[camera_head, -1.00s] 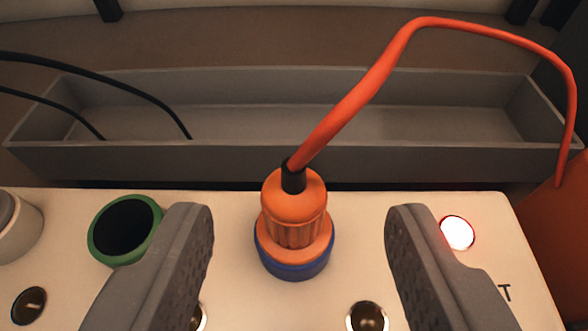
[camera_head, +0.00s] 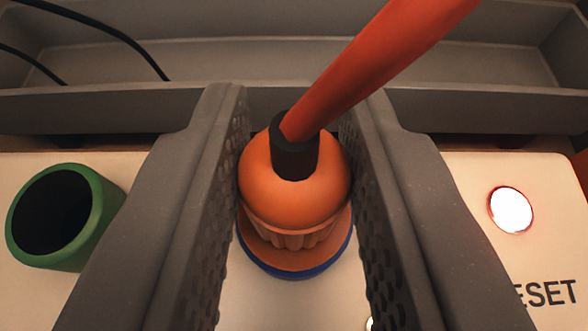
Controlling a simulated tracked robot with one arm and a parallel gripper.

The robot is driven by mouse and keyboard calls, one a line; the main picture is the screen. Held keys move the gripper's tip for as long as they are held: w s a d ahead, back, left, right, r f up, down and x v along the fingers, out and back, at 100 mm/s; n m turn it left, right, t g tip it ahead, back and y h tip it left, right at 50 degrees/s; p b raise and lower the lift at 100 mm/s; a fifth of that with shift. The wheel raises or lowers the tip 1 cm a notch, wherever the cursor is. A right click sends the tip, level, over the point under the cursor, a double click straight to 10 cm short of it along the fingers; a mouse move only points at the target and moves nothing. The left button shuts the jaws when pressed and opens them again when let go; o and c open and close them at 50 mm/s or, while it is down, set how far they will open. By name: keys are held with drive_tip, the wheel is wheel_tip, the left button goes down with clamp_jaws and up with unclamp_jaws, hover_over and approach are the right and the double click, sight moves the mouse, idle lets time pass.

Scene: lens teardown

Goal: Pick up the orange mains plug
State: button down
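The orange mains plug (camera_head: 292,195) stands upright in a blue ring socket (camera_head: 300,272) on the pale panel. It has a ribbed body, a black collar (camera_head: 294,150) at its top and a thick orange cable (camera_head: 375,68) rising to the upper right. My gripper (camera_head: 295,115) has one dark finger on each side of the plug. The textured inner pads meet the plug's left and right sides, and it looks shut on the plug. The plug is still seated against the blue ring. The fingers hide parts of the panel on both sides.
A green-ringed socket (camera_head: 65,215) is at left and a lit white button (camera_head: 511,210) at right, above partly hidden lettering. A long grey trough (camera_head: 80,108) runs behind the panel. Two black cables (camera_head: 110,32) hang into it at the left.

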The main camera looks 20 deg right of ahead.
sight(292, 205)
idle(0.3)
drive_tip(key=shift+r+p, duration=0.35)
drive_tip(key=shift+r, duration=0.3)
drive_tip(key=r+p, duration=0.1)
drive_tip(key=s+r+p, duration=0.1)
drive_tip(key=shift+a+r, duration=0.15)
drive_tip(key=shift+r, duration=0.15)
drive_tip(key=s+a+r+p, duration=0.1)
drive_tip(key=s+a+p, duration=0.2)
drive_tip(key=s, duration=1.1)
drive_tip(key=shift+s+a+p, duration=0.2)
drive_tip(key=shift+a+p, duration=0.2)
drive_tip(key=shift+p, duration=0.3)
